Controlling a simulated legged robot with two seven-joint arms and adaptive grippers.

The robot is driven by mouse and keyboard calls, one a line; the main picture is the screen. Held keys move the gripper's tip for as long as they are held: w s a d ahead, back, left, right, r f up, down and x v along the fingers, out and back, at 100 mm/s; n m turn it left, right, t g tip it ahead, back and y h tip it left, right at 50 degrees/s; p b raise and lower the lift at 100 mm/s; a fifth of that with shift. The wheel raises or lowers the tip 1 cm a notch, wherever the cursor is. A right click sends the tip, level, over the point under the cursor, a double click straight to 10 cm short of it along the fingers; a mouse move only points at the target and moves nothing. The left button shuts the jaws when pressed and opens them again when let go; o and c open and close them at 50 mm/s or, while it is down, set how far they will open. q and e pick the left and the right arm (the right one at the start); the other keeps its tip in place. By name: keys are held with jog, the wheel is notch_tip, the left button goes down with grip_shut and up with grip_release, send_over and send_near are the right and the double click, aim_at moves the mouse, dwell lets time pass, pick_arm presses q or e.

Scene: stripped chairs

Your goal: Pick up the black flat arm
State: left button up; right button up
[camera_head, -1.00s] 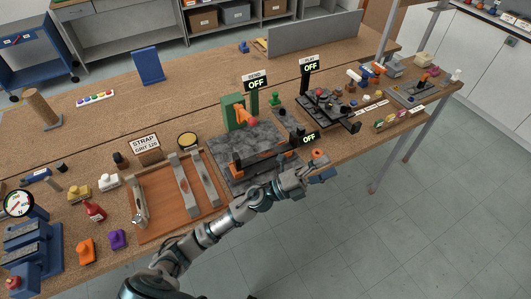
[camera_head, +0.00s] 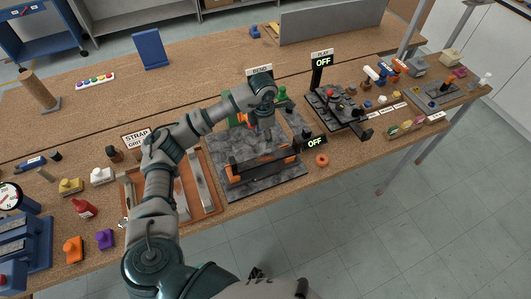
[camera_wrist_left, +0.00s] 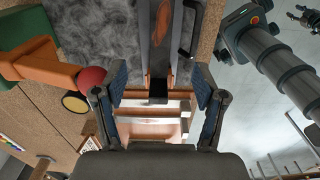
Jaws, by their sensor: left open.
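The black flat arm (camera_head: 262,161) appears to be the long dark bar lying across orange supports on the dark stone slab (camera_head: 231,190). In the left wrist view a long dark bar (camera_wrist_left: 158,52) runs from the top edge down between my fingers; I take it for the same arm. My left gripper (camera_head: 262,124) points down over the slab in the head view, partly hidden by its own wrist. In the left wrist view my left gripper (camera_wrist_left: 160,84) is open, one finger on each side of the bar, with gaps on both sides.
A green block with an orange piece ending in a red ball (camera_wrist_left: 91,79) stands close to the left finger in the wrist view. A wooden tray (camera_head: 210,190) with metal bars lies left of the slab. OFF signs (camera_head: 314,143) stand nearby.

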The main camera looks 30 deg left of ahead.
pick_arm(q)
send_over(267, 158)
jog(key=s, duration=0.1)
notch_tip(267, 158, down, 4)
jog(key=f, duration=0.1)
jog(key=shift+w+d+f+p, duration=0.1)
jog(key=shift+w+f+p, duration=0.15)
jog(key=shift+f, duration=0.4)
jog(key=shift+w+d+f+p, duration=0.1)
jog(key=shift+w+f+p, duration=0.1)
jog(key=shift+f, duration=0.4)
jog(key=shift+s+f, duration=0.1)
jog(key=shift+f, duration=0.35)
jog(key=f, duration=0.1)
jog(key=f+p, duration=0.1)
jog(key=f, duration=0.2)
jog(key=shift+a+f, duration=0.3)
jog(key=shift+f, duration=0.05)
jog(key=shift+a+f, duration=0.1)
jog(key=shift+f, duration=0.1)
jog(key=shift+d+r, duration=0.1)
jog(key=shift+d, duration=0.1)
jog(key=c, duration=0.3)
jog(key=shift+d, duration=0.1)
jog(key=c, duration=0.8)
grip_shut()
pick_arm(e)
notch_tip(267, 158, up, 2)
jog(key=shift+d+r, duration=0.1)
jog(key=shift+d, duration=0.05)
